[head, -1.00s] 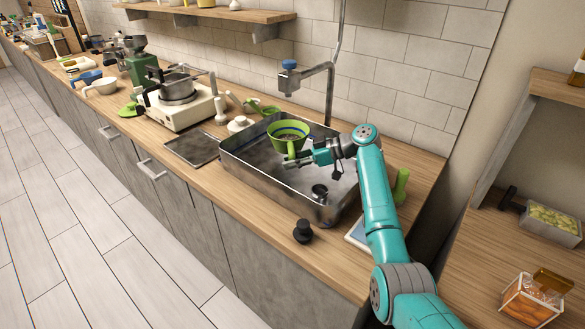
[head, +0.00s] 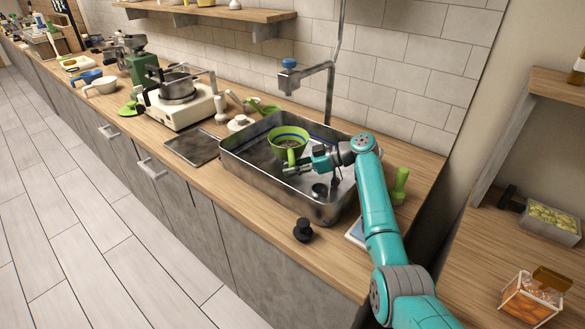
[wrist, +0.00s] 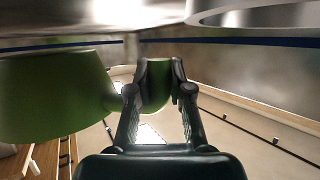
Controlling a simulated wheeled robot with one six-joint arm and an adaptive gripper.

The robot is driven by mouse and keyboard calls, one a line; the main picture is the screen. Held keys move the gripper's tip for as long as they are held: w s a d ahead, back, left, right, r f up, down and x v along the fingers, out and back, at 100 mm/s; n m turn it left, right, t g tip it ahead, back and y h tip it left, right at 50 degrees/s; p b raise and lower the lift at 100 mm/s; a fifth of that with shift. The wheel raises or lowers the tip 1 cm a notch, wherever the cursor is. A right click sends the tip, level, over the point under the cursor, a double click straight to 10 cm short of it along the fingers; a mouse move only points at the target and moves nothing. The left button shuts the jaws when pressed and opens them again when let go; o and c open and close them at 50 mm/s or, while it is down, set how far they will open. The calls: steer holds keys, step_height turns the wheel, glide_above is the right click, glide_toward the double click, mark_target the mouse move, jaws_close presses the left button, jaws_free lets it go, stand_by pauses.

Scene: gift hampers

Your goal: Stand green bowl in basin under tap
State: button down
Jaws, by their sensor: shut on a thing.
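The green bowl (head: 287,148) has a blue band inside its rim and a handle (head: 291,157) on the near side. It is inside the metal basin (head: 238,163), upright. My gripper (head: 296,169) is shut on the bowl's handle; the fingers also show around the green handle in the wrist view (wrist: 157,88). The bowl body fills the left of the wrist view (wrist: 55,95). The tap (head: 310,76) with a blue top rises behind the basin, its spout above and near the bowl. I cannot tell whether the bowl touches the basin floor.
A small dark cup (head: 319,191) is in the basin's near right part. A black stopper-like object (head: 303,230) stands on the counter in front. A green bottle (head: 400,186) stands right of the basin. A stove with a pot (head: 178,90) is to the left.

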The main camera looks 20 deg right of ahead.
steer(key=c, duration=1.1)
jaws_free()
steer(key=shift+f, duration=0.45)
steer(key=shift+o, duration=0.2)
steer(key=shift+s+f, duration=0.1)
steer(key=shift+r, duration=0.35)
steer(key=v, duration=0.4)
steer(key=r+v, duration=0.1)
steer(key=v, duration=0.2)
steer(key=shift+d+r, duration=0.1)
steer(key=shift+d, duration=0.1)
